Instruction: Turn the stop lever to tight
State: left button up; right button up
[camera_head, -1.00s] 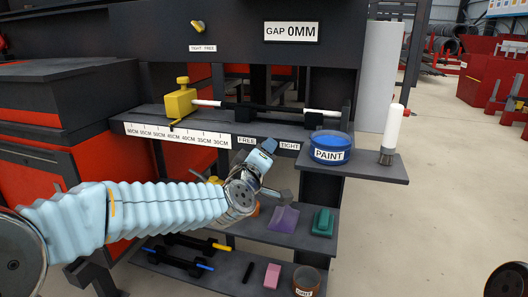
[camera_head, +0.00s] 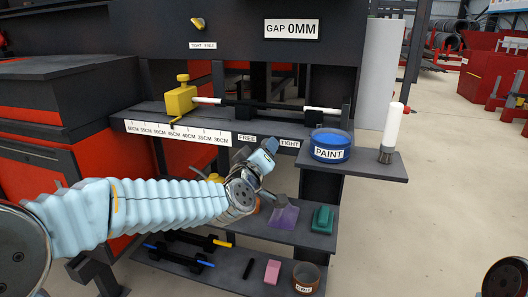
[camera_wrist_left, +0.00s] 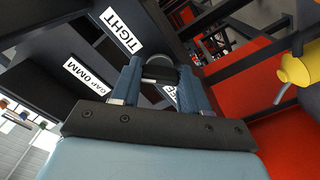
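The FREE label (camera_head: 247,139) and the TIGHT label (camera_head: 288,143) are on the front edge of the grey shelf. The TIGHT label also shows in the wrist view (camera_wrist_left: 123,32). My left gripper (camera_head: 268,147) is just below these labels, seen from behind. In the wrist view its blue fingers (camera_wrist_left: 162,80) stand apart, with a dark piece with a grey rounded edge (camera_wrist_left: 160,68) between them. I cannot tell whether they grip it or whether it is the stop lever. A yellow stop block (camera_head: 180,98) sits on the shelf above the scale. My right gripper is out of view.
A small yellow lever (camera_head: 198,24) is on the upper beam above a TIGHT FREE plate. A sign (camera_head: 291,29) reads GAP 0MM. A blue paint pot (camera_head: 329,146) and a brush (camera_head: 393,135) stand on the right ledge. Lower shelves hold a green block (camera_head: 323,219) and other small items.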

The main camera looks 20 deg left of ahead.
pick_arm(q)
jog(key=o, duration=0.5)
jog(key=shift+c, duration=0.2)
jog(key=s, duration=1.3)
jog(key=shift+s+a, duration=0.2)
jog(key=shift+s, duration=0.2)
jog(key=w+d+f+m+g+h, duration=0.1)
jog(key=f+g, duration=0.1)
jog(key=f, duration=0.7)
jog(key=w+d+f+m+g+p, duration=0.1)
jog(key=w+f+m+g, duration=0.15)
jog(key=f, duration=0.55)
jog(key=w+d+f+g+h, duration=0.1)
jog(key=f+g, duration=0.2)
jog(key=f, duration=0.6)
jog(key=s+d+f+m+g, duration=0.1)
jog(key=s+f+g, duration=0.4)
jog(key=s+f, duration=0.4)
jog(key=s+d+f+m+g+h+p, duration=0.1)
jog(key=s+f+g, duration=0.3)
jog(key=s+f, duration=0.6)
notch_tip(320, 180, down, 8)
jog(key=shift+s+d+r+m+g, duration=0.1)
jog(key=shift+s+d+m+g, duration=0.25)
jog(key=shift+m, duration=0.2)
